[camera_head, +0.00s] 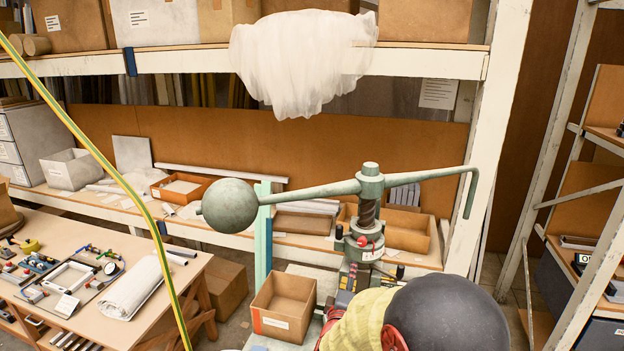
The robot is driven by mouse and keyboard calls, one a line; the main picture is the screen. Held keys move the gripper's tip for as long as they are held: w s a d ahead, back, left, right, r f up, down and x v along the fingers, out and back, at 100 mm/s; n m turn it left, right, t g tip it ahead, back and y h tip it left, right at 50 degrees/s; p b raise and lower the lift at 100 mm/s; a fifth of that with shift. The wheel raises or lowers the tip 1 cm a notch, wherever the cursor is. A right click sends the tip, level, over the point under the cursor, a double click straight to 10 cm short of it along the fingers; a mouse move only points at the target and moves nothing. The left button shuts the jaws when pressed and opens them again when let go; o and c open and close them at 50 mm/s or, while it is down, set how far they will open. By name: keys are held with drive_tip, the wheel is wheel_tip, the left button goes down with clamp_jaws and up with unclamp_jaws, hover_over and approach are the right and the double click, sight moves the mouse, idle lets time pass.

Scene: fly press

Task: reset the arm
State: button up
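The green fly press (369,222) stands right of the middle, with a screw under its top hub. Its long swing arm (312,191) lies across the press top, sloping slightly down to the left. A large green ball weight (230,206) is on the left end of the arm. The right end bends down into a handle (471,195). The lower part of the press is hidden behind a dark dome and yellow-green fabric with red parts at the bottom edge. I cannot make out my gripper in this view, and nothing visible touches the swing arm.
An open cardboard box (284,309) stands left of the press base. A workbench (150,290) with small tools is at the left. Racking (500,130) with bins stands behind. Translucent sheeting (303,62) hangs above, and a yellow-green cable (100,158) crosses the left side.

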drive_tip(key=s+a+f+m+g+y, duration=0.2)
drive_tip(key=a+f+g+y, duration=0.15)
drive_tip(key=f, duration=0.45)
drive_tip(key=s+a+f+m+g+y+b, duration=0.1)
drive_tip(key=s+a+f+m+g, duration=0.15)
drive_tip(key=s, duration=0.35)
drive_tip(key=s+a+f+m+g+y+b, duration=0.1)
drive_tip(key=s+a+f+m+g+y, duration=0.15)
drive_tip(key=s, duration=0.35)
drive_tip(key=s+d+r+m+b, duration=0.1)
drive_tip(key=s+d+b, duration=0.3)
drive_tip(key=s, duration=0.5)
drive_tip(key=s+d+r+m+g+h+b, duration=0.1)
drive_tip(key=s+d+m+b, duration=0.2)
drive_tip(key=s+d+b, duration=0.2)
drive_tip(key=s+d+r+m+g+h+b, duration=0.1)
drive_tip(key=s+d+b, duration=0.4)
drive_tip(key=s, duration=0.9)
drive_tip(key=shift+r+m+b, duration=0.3)
drive_tip(key=shift+m+b, duration=0.1)
drive_tip(key=shift+b, duration=0.8)
